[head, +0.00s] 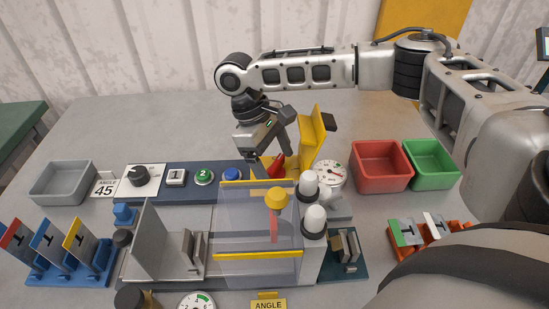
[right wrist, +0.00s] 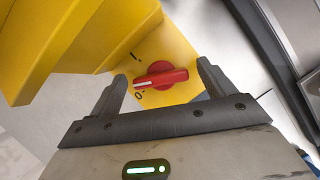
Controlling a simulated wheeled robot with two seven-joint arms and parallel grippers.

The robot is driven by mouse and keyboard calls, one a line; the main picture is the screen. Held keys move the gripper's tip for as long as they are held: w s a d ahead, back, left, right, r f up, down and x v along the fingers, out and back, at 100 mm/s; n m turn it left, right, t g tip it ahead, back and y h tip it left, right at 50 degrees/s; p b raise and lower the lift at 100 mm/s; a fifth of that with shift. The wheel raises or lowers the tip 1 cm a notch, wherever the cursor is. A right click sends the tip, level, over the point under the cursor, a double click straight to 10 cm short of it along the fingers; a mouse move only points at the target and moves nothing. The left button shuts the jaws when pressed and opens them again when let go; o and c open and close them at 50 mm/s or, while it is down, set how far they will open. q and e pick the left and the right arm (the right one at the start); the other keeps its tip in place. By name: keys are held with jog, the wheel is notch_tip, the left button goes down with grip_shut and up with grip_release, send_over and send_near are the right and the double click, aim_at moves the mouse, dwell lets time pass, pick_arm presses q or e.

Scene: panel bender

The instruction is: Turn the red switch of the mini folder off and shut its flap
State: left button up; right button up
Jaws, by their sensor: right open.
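The mini folder is a yellow box (head: 287,184) at the back of the bench. Its yellow flap (head: 312,138) stands up, open; it also shows at the upper left of the right wrist view (right wrist: 70,40). The red switch (right wrist: 161,76) sits on a yellow face with I and 0 marks. Its handle lies nearly level, with the white line toward the left, near the 0. In the head view the switch (head: 276,166) is partly hidden by my right gripper (head: 272,158). That gripper is open, with its fingers on either side of the switch; contact cannot be told. My left gripper is out of view.
A clear guard (head: 245,215) and white-capped posts (head: 309,183) stand in front of the folder. A gauge (head: 329,174), a red bin (head: 380,165) and a green bin (head: 431,163) are to its right. A button panel (head: 204,178) is to its left.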

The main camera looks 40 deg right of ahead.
jog(key=c, duration=1)
jog(key=shift+r+n+p, duration=0.25)
jog(key=shift+n+p, duration=0.15)
jog(key=shift+p, duration=0.55)
jog(key=shift+n+h+p, duration=0.3)
jog(key=shift+n+p, duration=0.3)
jog(key=shift+p, duration=0.45)
jog(key=shift+n+t+p, duration=0.3)
jog(key=shift+p, duration=0.05)
jog(key=shift+f+n, duration=0.2)
jog(key=shift+n, duration=0.5)
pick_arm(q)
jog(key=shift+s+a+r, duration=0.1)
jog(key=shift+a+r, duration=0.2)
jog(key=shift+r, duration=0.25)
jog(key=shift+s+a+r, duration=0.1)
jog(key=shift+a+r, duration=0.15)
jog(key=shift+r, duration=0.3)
pick_arm(e)
jog(key=shift+n+t+h, duration=0.5)
jog(key=shift+n, duration=0.4)
jog(key=shift+a, duration=0.1)
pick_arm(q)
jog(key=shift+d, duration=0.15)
pick_arm(e)
jog(key=o, duration=1)
